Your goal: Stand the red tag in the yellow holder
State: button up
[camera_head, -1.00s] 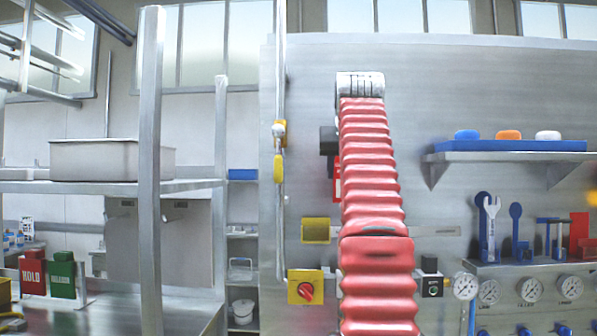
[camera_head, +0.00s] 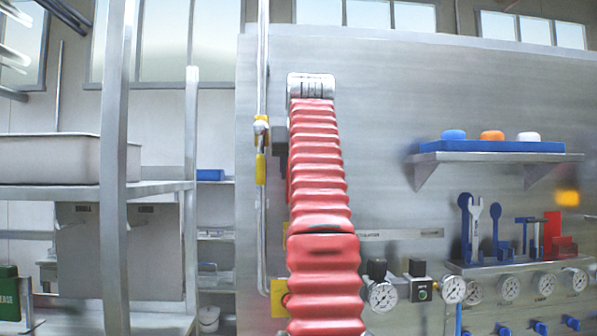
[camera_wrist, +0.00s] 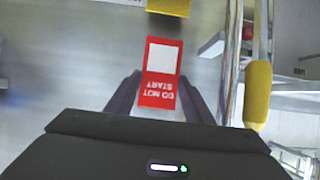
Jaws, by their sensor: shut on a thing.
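The red tag (camera_wrist: 158,95), with a white panel and upside-down "DO NOT START" lettering, is between the two dark fingers of my gripper (camera_wrist: 158,98) in the wrist view. My gripper is shut on it, and it is held clear of the wall. In the head view my red-sleeved arm hides the gripper's jaws and nearly all of the tag. A yellow plate (camera_head: 279,298) shows partly behind my arm. A yellow edge (camera_wrist: 100,2) shows at the top of the wrist view.
A metal pole with a yellow grip (camera_head: 260,168) stands left of my arm, and that grip is close on the right in the wrist view (camera_wrist: 257,93). A metal rack (camera_head: 150,187) is farther left. A wall shelf (camera_head: 495,157), tools and gauges are on the right.

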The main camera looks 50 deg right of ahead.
jog(key=shift+f, duration=0.25)
notch_tip(320, 180, down, 9)
dwell(1.8)
jog(key=o, duration=1.1)
jog(key=shift+s, duration=0.1)
jog(key=v, duration=1.3)
jog(key=shift+s+a, duration=0.2)
jog(key=shift+a, duration=0.05)
